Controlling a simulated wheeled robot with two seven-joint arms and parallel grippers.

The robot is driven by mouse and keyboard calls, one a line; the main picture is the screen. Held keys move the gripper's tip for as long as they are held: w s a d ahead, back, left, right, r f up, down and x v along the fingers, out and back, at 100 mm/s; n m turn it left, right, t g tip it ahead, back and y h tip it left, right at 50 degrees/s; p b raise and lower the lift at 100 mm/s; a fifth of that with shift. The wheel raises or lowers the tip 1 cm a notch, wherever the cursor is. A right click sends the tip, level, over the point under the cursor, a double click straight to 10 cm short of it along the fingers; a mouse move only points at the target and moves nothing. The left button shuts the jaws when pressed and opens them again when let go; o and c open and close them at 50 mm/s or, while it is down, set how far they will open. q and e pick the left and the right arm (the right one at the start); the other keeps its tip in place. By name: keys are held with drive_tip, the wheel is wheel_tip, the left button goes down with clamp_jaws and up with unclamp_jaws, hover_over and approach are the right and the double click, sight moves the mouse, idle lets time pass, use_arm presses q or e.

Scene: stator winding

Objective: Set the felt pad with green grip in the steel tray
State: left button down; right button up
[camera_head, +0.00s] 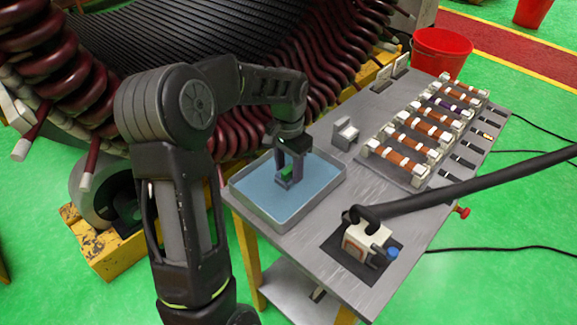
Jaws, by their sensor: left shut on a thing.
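The steel tray (252,217) sits on the left end of the metal table. It has a blue bottom and a raised grey rim. My left gripper (290,181) points down over the tray, inside its rim as seen from here. My right gripper is not in view.
On the table (350,190) stand a small grey bracket (344,133), a rack of copper-coloured coils (405,160) and a white block device (363,243) with a thick black hose (470,190). A red bucket (441,52) stands behind. The big stator (190,40) is close behind my left arm.

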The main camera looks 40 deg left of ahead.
use_arm(q)
drive_tip(key=shift+f, duration=0.1)
idle(0.3)
drive_tip(key=shift+f+b, duration=0.5)
drive_tip(key=shift+f, duration=0.05)
drive_tip(key=c, duration=0.7)
unclamp_jaws()
drive_tip(key=shift+r, duration=0.1)
drive_tip(key=shift+r+b, duration=0.45)
drive_tip(key=shift+r, duration=3.45)
